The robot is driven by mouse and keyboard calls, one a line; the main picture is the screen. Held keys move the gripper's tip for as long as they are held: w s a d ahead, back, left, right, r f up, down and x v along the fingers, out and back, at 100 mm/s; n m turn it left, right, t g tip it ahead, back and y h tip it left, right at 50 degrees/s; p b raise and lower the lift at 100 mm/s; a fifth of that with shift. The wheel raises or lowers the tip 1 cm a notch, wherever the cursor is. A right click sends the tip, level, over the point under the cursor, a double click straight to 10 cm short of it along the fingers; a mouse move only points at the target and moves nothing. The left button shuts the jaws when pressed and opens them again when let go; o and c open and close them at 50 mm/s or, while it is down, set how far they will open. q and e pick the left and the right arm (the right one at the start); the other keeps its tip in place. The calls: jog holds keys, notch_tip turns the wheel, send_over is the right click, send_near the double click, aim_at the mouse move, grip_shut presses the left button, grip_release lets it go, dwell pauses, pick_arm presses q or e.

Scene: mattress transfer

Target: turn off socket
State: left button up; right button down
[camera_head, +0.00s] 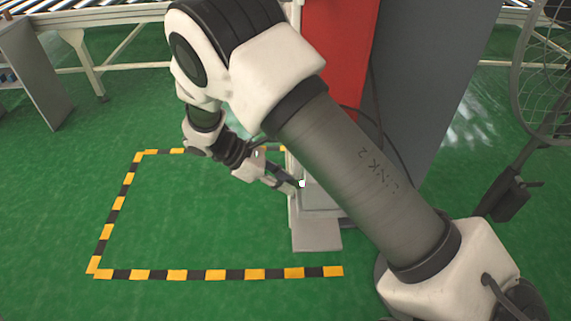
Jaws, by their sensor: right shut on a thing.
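My right gripper (289,187) is at the front of a pale grey stand, left of my large upper arm link. Its fingers point right and are shut on a small bright white piece (302,184) at their tips, against the stand. The piece is too small to tell whether it is part of a socket or switch, and no socket shows clearly. The pale stand (317,235) has a low foot on the floor. My arm hides much of its upper part. My left gripper is not in view.
A red panel (335,45) and a tall dark grey panel (425,70) rise behind my arm, with a black cable between. A caged fan (550,75) stands at right. A roller conveyor (110,18) runs behind. The green floor inside the yellow-black tape (213,275) is clear.

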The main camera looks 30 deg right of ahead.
jog(key=shift+f+g+h+b, duration=0.6)
jog(key=shift+g+h, duration=0.25)
jog(key=shift+h, duration=0.45)
jog(key=shift+f+g+h+b, duration=0.45)
jog(key=shift+f+g+h, duration=0.35)
jog(key=shift+h, duration=0.5)
jog(key=shift+r, duration=0.1)
jog(key=c, duration=1)
grip_release()
